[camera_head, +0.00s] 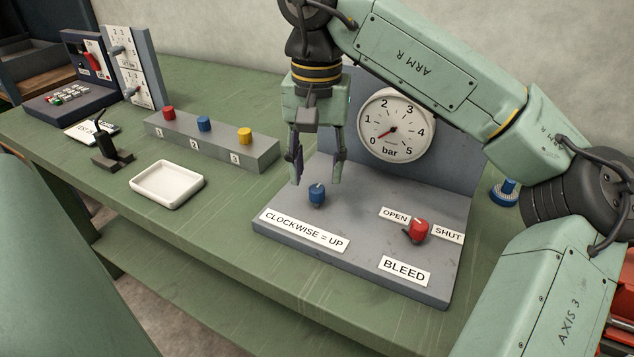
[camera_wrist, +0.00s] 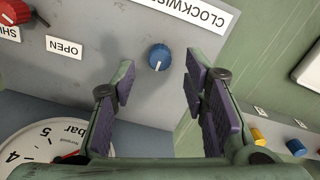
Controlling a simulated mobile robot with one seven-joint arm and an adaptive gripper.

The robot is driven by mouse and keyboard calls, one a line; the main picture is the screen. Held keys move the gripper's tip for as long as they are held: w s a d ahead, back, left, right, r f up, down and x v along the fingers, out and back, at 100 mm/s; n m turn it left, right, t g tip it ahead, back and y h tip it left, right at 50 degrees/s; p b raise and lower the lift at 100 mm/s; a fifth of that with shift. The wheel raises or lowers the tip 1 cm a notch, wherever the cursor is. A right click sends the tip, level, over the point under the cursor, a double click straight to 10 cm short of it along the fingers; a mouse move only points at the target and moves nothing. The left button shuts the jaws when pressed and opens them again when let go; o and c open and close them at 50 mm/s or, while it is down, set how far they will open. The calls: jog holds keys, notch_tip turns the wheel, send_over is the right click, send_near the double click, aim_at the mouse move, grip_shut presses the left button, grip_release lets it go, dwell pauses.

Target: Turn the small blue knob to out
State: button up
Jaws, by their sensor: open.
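The small blue knob (camera_head: 316,196) stands on the left part of the grey gauge panel, above a "CLOCKWISE = UP" label (camera_head: 303,230). It also shows in the wrist view (camera_wrist: 159,57), with its white mark pointing down the picture, toward the gauge side. No "out" label is legible. My gripper (camera_head: 317,176) is open and empty, pointing down just above the knob in the head view. In the wrist view its purple-padded fingers (camera_wrist: 160,88) stand apart, the knob showing between and beyond their tips. I see no contact.
The round bar gauge (camera_head: 396,124) stands behind, its red needle near 0. A red bleed knob (camera_head: 416,231) between OPEN and SHUT is to the right. A button box (camera_head: 260,153), white tray (camera_head: 167,185) and blue flanged piece (camera_head: 507,192) are also on the bench.

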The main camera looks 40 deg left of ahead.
aim_at(316, 188)
notch_tip(316, 188, up, 7)
dwell(0.3)
dwell(0.5)
